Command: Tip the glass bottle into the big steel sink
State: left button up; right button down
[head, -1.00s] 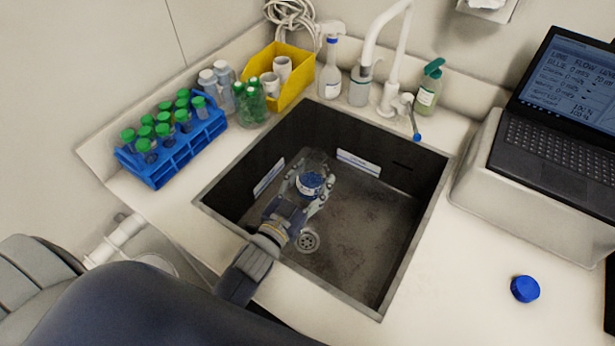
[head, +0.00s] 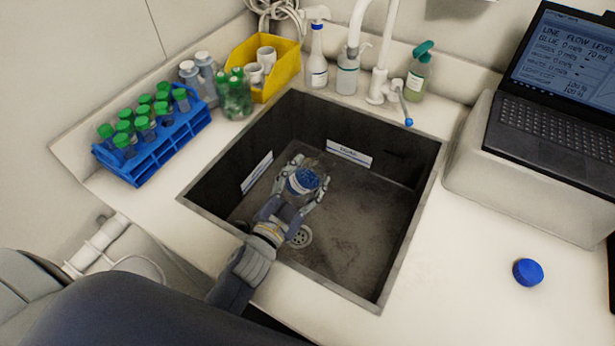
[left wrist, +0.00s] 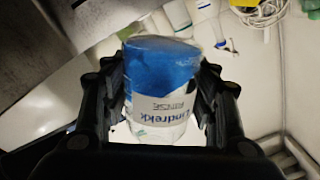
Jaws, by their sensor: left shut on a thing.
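The glass bottle (head: 307,180) is held low in the opening of the big steel sink (head: 352,232). It is clear, with blue liquid and a white label, and looks tilted. In the left wrist view the bottle (left wrist: 160,75) fills the middle; its label reads upside down and blue liquid shows beyond it. My left gripper (head: 304,188) is shut on the bottle, with a finger on each side; the fingers also show in the left wrist view (left wrist: 165,105). The bottle's mouth cannot be made out, nor whether liquid is flowing. My right gripper is not in view.
A blue cap (head: 527,272) lies on the right counter, near a laptop (head: 560,125) on a raised block. A blue rack (head: 160,150) of green-capped tubes stands left of the sink. A yellow bin (head: 275,75), several bottles and the faucet (head: 383,75) line the back.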

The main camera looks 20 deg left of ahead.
aim_at(294, 174)
pick_arm(q)
jog(key=shift+a+r+m+p, duration=0.55)
jog(key=shift+r+m, duration=0.05)
jog(key=shift+m, duration=0.2)
jog(key=shift+a, duration=0.1)
jog(key=shift+w, duration=0.1)
jog(key=shift+r, duration=0.1)
jog(key=shift+a+r+m+p, duration=0.3)
jog(key=shift+r+m+p, duration=0.25)
jog(key=shift+m, duration=0.25)
jog(key=shift+a+m, duration=0.1)
jog(key=shift+m, duration=0.2)
